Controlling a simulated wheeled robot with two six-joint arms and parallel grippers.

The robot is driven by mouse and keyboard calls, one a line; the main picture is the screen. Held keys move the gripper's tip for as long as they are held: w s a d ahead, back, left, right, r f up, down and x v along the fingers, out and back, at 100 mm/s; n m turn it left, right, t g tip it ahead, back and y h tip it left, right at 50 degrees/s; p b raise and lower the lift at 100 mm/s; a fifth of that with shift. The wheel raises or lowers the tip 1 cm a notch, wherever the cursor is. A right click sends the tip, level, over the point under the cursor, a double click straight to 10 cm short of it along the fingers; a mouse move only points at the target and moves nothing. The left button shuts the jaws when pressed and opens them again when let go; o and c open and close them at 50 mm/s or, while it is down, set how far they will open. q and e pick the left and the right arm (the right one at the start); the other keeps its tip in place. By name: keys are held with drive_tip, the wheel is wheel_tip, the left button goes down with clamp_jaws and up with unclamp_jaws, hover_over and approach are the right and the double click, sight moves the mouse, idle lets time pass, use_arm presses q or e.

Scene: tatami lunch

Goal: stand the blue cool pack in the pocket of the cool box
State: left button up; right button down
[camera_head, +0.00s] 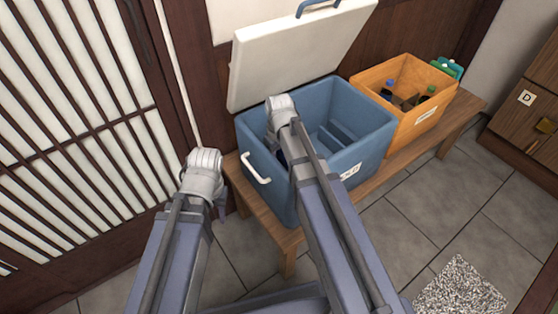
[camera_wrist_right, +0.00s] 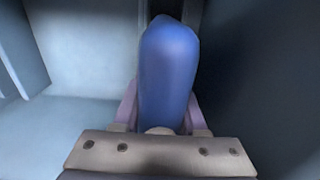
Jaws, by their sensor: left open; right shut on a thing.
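The blue cool box (camera_head: 376,142) stands open on the wooden bench, with dividers (camera_head: 337,134) inside it. My right arm reaches over its near left side, and that gripper is down inside the box, mostly hidden in the head view. In the right wrist view my right gripper (camera_wrist_right: 162,112) is shut on the blue cool pack (camera_wrist_right: 168,72), which stands out from between the fingers. The pack is inside the box, beside a dark wall; whether it is in the pocket I cannot tell. My left gripper (camera_head: 219,205) is open and empty, outside the box on the left.
The white lid (camera_head: 290,55) is raised behind the box. An orange crate (camera_head: 385,72) with bottles stands to its right on the bench (camera_head: 440,124). A green object (camera_head: 448,67) is beyond the crate. A slatted door is at left; the tiled floor in front is mostly clear.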

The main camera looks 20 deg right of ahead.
sight(280, 155)
drive_tip(key=shift+f, duration=0.25)
unclamp_jaws()
idle(0.6)
idle(0.4)
drive_tip(key=shift+a+r+p, duration=0.1)
drive_tip(key=shift+r+p, duration=3.35)
drive_tip(key=shift+r, duration=0.05)
